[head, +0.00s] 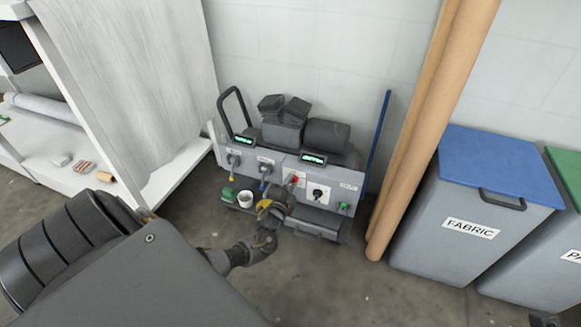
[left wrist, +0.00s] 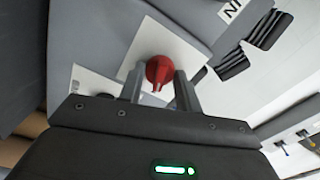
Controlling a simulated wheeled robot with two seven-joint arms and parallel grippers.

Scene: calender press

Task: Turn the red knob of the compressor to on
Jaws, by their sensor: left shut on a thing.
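The compressor (head: 335,193) is a grey machine on the floor against the wall, with a front panel of several controls. Its red knob (head: 299,179) sits on a white plate near the panel's middle. In the left wrist view the red knob (left wrist: 159,72) stands between the two fingers of my left gripper (left wrist: 160,88), which is shut on it. In the head view my left gripper (head: 280,198) is at the panel, just below the knob, and partly hides the front. The label by the knob is not readable. My right gripper is not in view.
A black knob (head: 318,194) is right of the red one. A white cup (head: 245,198) and a green object (head: 228,194) are at the front left. Tan rolls (head: 420,140) and a blue-lidded fabric bin (head: 450,220) stand to the right; white shelving (head: 120,90) stands left.

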